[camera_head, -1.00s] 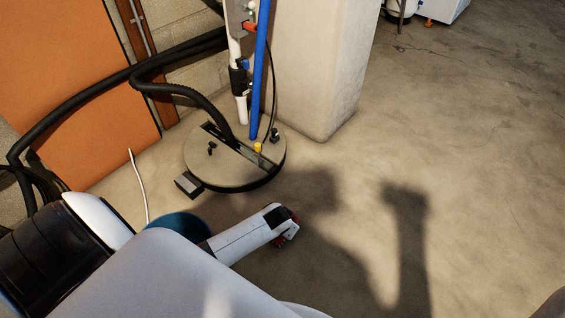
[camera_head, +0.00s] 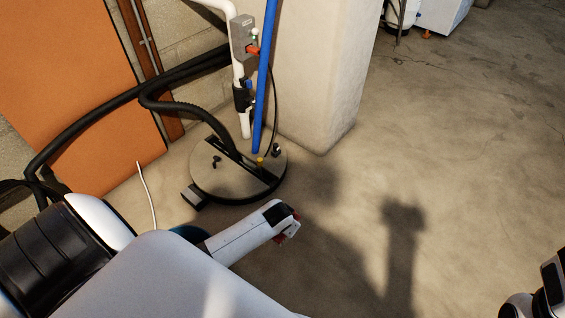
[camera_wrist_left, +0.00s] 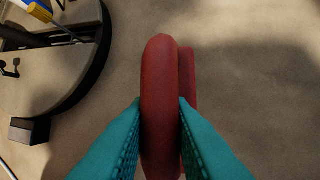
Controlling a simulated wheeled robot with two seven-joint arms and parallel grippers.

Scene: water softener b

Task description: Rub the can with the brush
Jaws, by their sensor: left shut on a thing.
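My left gripper (camera_head: 288,226) reaches over the floor in front of the round grey lid. In the left wrist view, its teal fingers (camera_wrist_left: 160,125) are shut on a rounded red thing (camera_wrist_left: 160,85), which stands upright between them. A second red part shows just right of it. I cannot tell whether this red thing is the brush or part of it; no bristles show. I see nothing that is clearly the can. A dark teal rounded thing (camera_head: 187,233) is mostly hidden behind my left arm. Only part of my right arm (camera_head: 553,275) shows at the lower right edge; its fingertips are out of view.
A round grey lid (camera_head: 225,178) with black hoses (camera_head: 180,103) stands beyond my left gripper. An orange panel (camera_head: 70,90) is at left. The floor (camera_head: 470,150) to the right is clear.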

